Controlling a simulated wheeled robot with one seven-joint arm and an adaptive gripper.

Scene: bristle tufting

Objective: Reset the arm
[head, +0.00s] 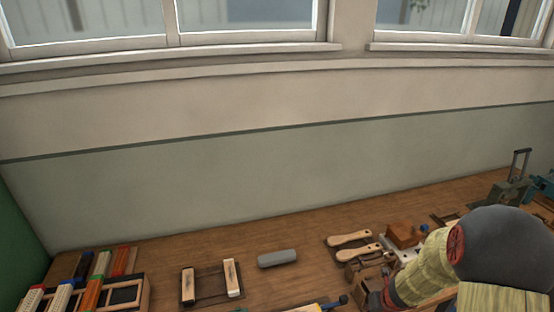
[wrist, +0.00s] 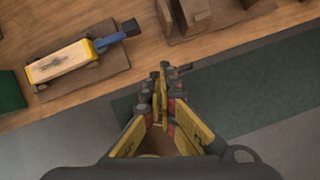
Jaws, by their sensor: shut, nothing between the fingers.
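My gripper (wrist: 164,68) shows in the wrist view with its yellow and dark fingers brought together, shut and empty. It hangs over the front edge of the wooden bench (wrist: 100,15), apart from the things on it. In the head view my arm reaches in at the lower right, and the gripper's fingertips cannot be made out there.
A wooden block with a yellow rim and a blue-handled tool (wrist: 62,62) lies on a brown board left of my gripper. A brown wooden fixture (wrist: 190,18) stands ahead. In the head view, brushes in a rack (head: 122,297), a grey block (head: 277,258) and wooden handles (head: 350,239) line the bench.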

